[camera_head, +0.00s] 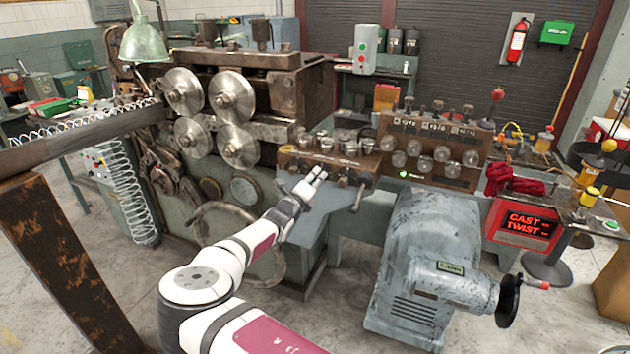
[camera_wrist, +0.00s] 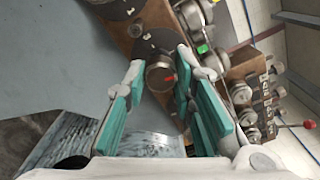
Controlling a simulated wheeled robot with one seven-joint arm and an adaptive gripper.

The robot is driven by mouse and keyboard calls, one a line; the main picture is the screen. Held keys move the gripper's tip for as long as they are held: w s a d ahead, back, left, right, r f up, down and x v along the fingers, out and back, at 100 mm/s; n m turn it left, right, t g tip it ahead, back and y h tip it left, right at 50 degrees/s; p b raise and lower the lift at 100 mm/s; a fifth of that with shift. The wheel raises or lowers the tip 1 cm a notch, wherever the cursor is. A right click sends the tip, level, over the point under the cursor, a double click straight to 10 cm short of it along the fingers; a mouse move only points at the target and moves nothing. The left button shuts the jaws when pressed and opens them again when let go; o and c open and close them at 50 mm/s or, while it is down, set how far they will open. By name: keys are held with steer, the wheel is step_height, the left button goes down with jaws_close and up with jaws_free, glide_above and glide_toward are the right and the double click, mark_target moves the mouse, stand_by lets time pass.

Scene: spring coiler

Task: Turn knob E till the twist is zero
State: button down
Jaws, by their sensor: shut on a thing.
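My gripper (camera_head: 318,173) reaches the front control box (camera_head: 300,163) of the coiling machine. My gripper hides this knob in the head view. The red-lettered display (camera_head: 528,224) at the right shows CAST and TWIST; the small marks after the words are too small to read surely.
A second panel (camera_head: 432,172) with several round knobs stands to the right of my gripper. A grey motor housing (camera_head: 430,265) with a black handwheel (camera_head: 509,300) stands in front. A red cloth (camera_head: 515,182) lies on the right bench. Coiled wire (camera_head: 130,190) hangs at the left.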

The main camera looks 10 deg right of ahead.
steer(key=shift+n+b, duration=0.5)
steer(key=shift+n, duration=1.3)
steer(key=c, duration=1.3)
jaws_free()
steer(key=shift+a, duration=0.15)
steer(key=v, duration=1.1)
steer(key=shift+s+a, duration=0.15)
steer(key=shift+s, duration=0.25)
